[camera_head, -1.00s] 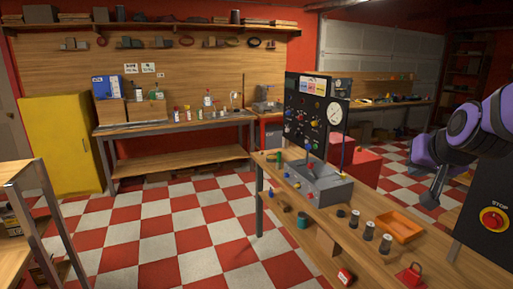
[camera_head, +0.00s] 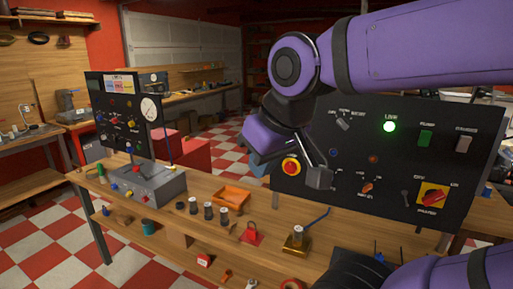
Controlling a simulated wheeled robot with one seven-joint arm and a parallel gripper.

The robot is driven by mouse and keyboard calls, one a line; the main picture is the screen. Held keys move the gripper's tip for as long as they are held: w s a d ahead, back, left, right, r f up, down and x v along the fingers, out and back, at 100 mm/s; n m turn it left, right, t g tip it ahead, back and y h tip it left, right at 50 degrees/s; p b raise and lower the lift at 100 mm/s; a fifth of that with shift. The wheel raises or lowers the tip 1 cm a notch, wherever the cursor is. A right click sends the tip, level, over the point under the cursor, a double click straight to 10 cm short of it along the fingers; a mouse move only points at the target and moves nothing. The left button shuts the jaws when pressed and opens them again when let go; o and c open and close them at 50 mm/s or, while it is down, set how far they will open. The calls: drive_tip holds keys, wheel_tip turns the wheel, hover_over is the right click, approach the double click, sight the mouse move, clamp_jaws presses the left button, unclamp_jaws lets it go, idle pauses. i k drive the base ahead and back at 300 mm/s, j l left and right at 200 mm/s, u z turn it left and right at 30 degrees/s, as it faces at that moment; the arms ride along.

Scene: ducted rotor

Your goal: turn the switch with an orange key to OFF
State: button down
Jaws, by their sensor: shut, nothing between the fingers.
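The switch with an orange key (camera_head: 367,187) is on the lower middle of a black control panel (camera_head: 330,110) at the right. Its orange key looks tilted, and the small labels around it are too small to read surely. My gripper (camera_head: 319,180) hangs in front of the panel, left of the orange key and apart from it in the picture. Its grey fingers are shut with nothing between them. My purple arm covers part of the panel's upper left.
The workbench (camera_head: 180,225) below holds an orange tray (camera_head: 231,196) and a red padlock (camera_head: 250,233).

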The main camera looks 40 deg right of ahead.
sight(368, 186)
drive_tip(key=z, duration=1.75)
drive_tip(key=k, duration=0.05)
